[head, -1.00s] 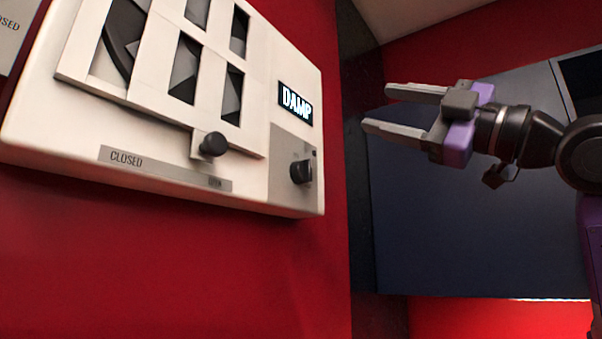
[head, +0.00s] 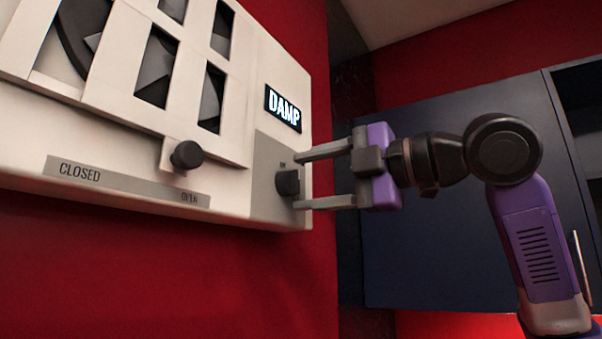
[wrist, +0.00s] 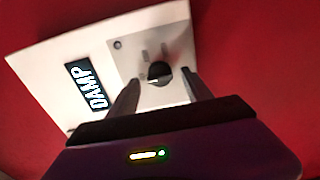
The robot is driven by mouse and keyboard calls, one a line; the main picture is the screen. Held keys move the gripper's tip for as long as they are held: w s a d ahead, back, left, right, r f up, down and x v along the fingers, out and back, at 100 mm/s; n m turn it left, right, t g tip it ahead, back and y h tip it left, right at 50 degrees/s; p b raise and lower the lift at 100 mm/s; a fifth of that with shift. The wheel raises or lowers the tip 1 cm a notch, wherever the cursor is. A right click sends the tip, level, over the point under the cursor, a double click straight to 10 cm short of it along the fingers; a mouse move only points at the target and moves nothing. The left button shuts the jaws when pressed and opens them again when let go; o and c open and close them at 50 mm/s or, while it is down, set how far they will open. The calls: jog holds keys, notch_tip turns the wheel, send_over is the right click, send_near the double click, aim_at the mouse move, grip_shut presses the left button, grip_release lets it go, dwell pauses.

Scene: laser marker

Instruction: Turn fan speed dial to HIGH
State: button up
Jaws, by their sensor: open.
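The fan speed dial (head: 288,183) is a black knob on a grey plate at the lower right of the white wall unit, below a lit display (head: 283,107) reading DAMP. My gripper (head: 296,177) is open, its two fingertips at the grey plate, one above and one below the dial in the head view. In the wrist view the dial (wrist: 160,73) sits between the two spread fingers (wrist: 158,88). I cannot tell whether either finger touches it. The markings around the dial are too small to read.
A second black knob (head: 186,155) on a slider stands left of the dial, above a strip (head: 125,182) marked CLOSED and OPEN. Slotted vents fill the unit's upper left. A dark blue cabinet (head: 440,250) stands behind my arm. Red wall lies below the unit.

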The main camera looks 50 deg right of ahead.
jog(key=shift+w+a, duration=0.15)
jog(key=shift+w, duration=0.8)
jog(key=shift+c, duration=0.5)
grip_shut()
